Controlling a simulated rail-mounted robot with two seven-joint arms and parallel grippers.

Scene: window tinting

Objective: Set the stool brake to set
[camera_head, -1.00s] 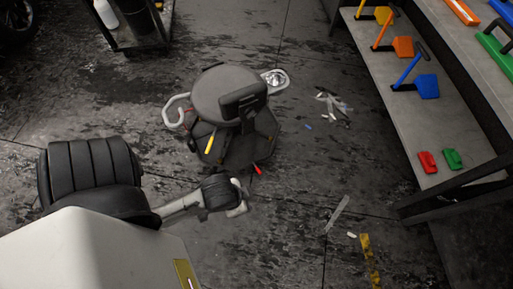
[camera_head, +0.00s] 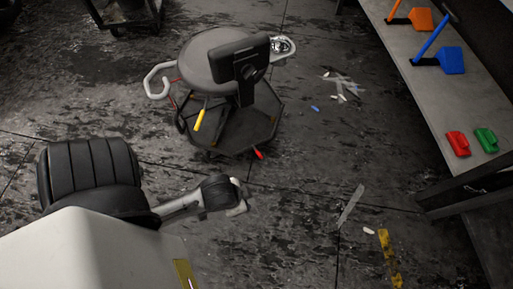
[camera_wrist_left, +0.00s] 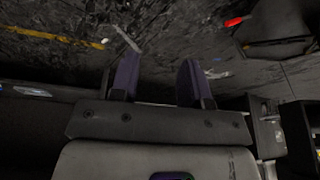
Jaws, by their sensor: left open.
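The stool (camera_head: 213,58) has a round dark grey seat, a dark backrest and a wide dark base (camera_head: 250,130). A red brake lever (camera_head: 259,153) sticks out at the base's near edge, and a yellow lever (camera_head: 199,120) sits higher at the left. In the left wrist view the red lever (camera_wrist_left: 235,21) and part of the stool base (camera_wrist_left: 275,22) show at the top right. My left gripper (camera_wrist_left: 158,75) is open and empty, with its two purple fingers apart and clear of the lever. Its fingers cannot be made out in the head view. My right gripper is out of view.
A grey shelf (camera_head: 440,95) at the right holds orange and blue tools, a red block (camera_head: 457,143) and a green block (camera_head: 486,140). Film scraps (camera_head: 342,84) and yellow tape (camera_head: 388,258) lie on the floor. A dark cart (camera_head: 128,18) stands at the back left.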

